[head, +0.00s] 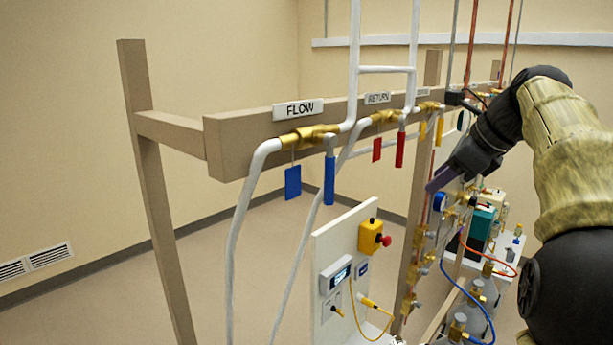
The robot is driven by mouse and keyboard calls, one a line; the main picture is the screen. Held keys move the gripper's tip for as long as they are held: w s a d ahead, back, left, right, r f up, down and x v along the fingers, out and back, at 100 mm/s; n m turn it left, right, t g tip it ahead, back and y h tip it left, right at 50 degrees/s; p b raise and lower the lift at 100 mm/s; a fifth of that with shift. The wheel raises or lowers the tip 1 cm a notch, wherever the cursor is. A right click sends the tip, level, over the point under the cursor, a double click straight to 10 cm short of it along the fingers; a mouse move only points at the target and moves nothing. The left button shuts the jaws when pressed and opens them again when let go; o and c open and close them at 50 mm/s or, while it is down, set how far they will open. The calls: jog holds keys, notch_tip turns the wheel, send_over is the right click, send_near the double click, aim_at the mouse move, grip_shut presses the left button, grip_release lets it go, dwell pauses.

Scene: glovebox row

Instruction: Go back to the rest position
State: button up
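My gripper (436,183) is at the right of the head view, at the end of my arm, pointing down and to the left. Its dark fingers are seen edge-on in front of the panel with brass fittings, above a round blue part (439,202). I cannot tell whether the fingers touch anything there or how far apart they are. No object shows clearly between them.
A tan frame (230,145) carries white pipes with brass valves, labelled FLOW (298,109) and RETURN (377,98). A blue lever (329,180) and red lever (400,150) hang down. A white panel (335,245) has a yellow box (370,236). Floor at left is clear.

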jog(key=s+a+f+n+g+h+b, duration=0.15)
jog(key=f+n, duration=0.25)
jog(key=f, duration=0.6)
jog(key=s+a+f+n+b, duration=0.2)
jog(key=f+n+b, duration=0.15)
jog(key=f, duration=0.75)
jog(key=s+a+f+n+g+h+b, duration=0.15)
jog(key=f+n, duration=0.25)
jog(key=f, duration=0.6)
jog(key=s+a+f+n+b, duration=0.2)
jog(key=s+f+n, duration=0.4)
jog(key=f, duration=0.4)
jog(key=s+a+f+n+h+b, duration=0.1)
jog(key=s+a+f+n+b, duration=0.2)
jog(key=s+f+n, duration=0.4)
notch_tip(320, 180, down, 3)
jog(key=shift+s+g+b, duration=0.4)
jog(key=shift+b, duration=0.05)
